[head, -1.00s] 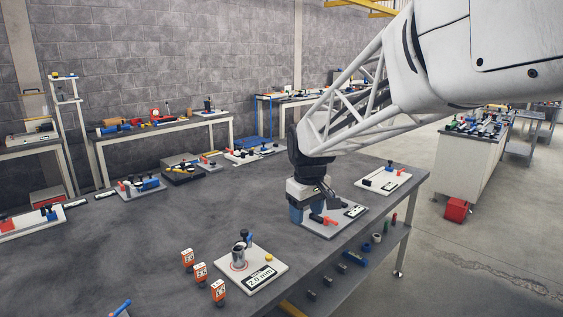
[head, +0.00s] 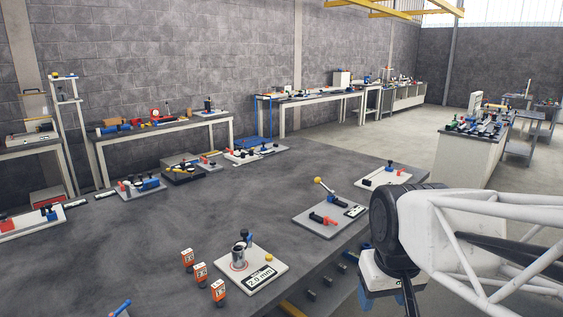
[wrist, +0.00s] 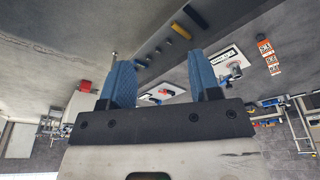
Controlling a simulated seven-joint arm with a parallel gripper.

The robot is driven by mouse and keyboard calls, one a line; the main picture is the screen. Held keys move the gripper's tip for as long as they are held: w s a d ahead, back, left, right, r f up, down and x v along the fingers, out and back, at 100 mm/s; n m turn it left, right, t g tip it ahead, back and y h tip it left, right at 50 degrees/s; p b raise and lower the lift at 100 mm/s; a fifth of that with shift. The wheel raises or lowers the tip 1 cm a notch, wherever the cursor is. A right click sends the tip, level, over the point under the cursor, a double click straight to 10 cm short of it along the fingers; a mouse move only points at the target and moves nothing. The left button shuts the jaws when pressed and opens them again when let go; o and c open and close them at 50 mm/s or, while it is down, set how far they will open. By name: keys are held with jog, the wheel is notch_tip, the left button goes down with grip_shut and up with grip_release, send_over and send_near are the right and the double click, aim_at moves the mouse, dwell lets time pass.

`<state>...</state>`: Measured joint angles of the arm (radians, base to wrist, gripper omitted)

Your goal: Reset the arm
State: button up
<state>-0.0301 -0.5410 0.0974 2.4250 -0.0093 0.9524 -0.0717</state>
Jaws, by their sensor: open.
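My gripper (head: 383,297) hangs at the lower right of the head view, off the right edge of the dark table (head: 130,245). Its blue fingers show only partly there. In the wrist view my gripper (wrist: 159,60) has its two blue fingers spread apart with nothing between them. The plate with the red clamp (head: 318,222) and a yellow-knobbed lever (head: 325,186) lies on the table, to the left of my gripper and apart from it.
A plate marked 2.0 mm (head: 276,267) holds a metal cylinder (head: 239,257). Several orange tags (head: 201,272) stand beside it. Another plate (head: 399,181) lies at the table's far right corner. A white workbench (head: 462,160) stands behind my arm. The table's middle is clear.

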jog(key=s+d+f+m, duration=0.1)
jog(key=s+f, duration=0.1)
jog(key=s, duration=0.3)
jog(key=shift+s+d+f, duration=0.15)
jog(key=shift+s, duration=0.25)
jog(key=shift+c, duration=0.5)
dwell(2.7)
